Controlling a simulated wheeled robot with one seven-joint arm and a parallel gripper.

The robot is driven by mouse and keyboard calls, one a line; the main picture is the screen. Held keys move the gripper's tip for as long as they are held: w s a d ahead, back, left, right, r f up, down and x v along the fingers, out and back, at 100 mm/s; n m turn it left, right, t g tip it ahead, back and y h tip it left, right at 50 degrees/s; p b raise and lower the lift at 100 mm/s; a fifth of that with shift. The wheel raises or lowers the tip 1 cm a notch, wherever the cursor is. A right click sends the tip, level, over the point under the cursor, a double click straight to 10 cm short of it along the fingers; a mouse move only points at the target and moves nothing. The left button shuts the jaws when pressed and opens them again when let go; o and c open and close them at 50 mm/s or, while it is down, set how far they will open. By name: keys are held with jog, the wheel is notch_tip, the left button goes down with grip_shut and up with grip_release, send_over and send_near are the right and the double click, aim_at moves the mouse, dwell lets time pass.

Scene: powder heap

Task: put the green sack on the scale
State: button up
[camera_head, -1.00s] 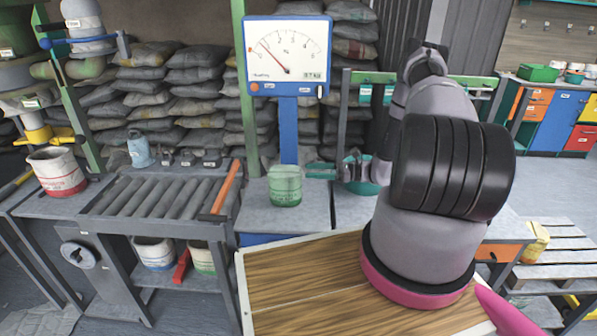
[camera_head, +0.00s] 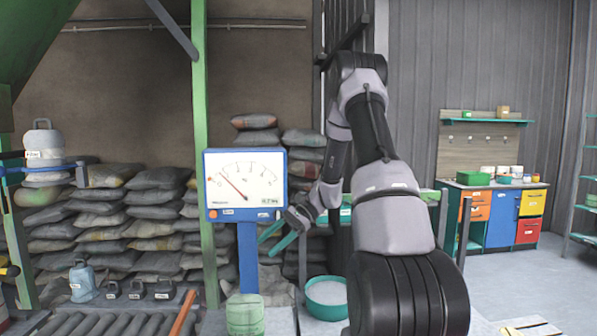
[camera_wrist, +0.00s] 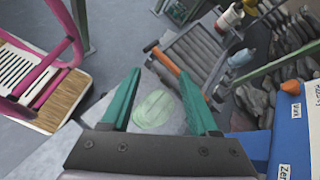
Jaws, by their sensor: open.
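The green sack (camera_head: 245,315) is a small pale green bundle. It stands on the grey plate (camera_head: 281,321) at the foot of the blue post of the scale (camera_head: 245,185). The dial's red needle points up and to the left. In the wrist view the sack (camera_wrist: 153,108) shows from above, on the plate between the two teal fingers and apart from them. My gripper (camera_head: 278,238) is open and empty, raised above and to the right of the sack, beside the post. It also shows in the wrist view (camera_wrist: 159,76).
A teal bowl of powder (camera_head: 327,291) stands right of the plate. A roller table (camera_head: 95,323) lies to the left, with an orange bar (camera_head: 184,312) at its edge. A green post (camera_head: 204,150) rises behind. Stacked grey sacks (camera_head: 110,225) line the wall.

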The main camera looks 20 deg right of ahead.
jog(key=s+a+r+n+t+h, duration=0.1)
jog(key=s+r+n+t+h, duration=0.7)
jog(key=s+r, duration=1.4)
notch_tip(320, 180, up, 2)
jog(key=shift+s+r+h, duration=0.2)
jog(key=shift+s+h, duration=0.15)
jog(key=shift+h, duration=0.45)
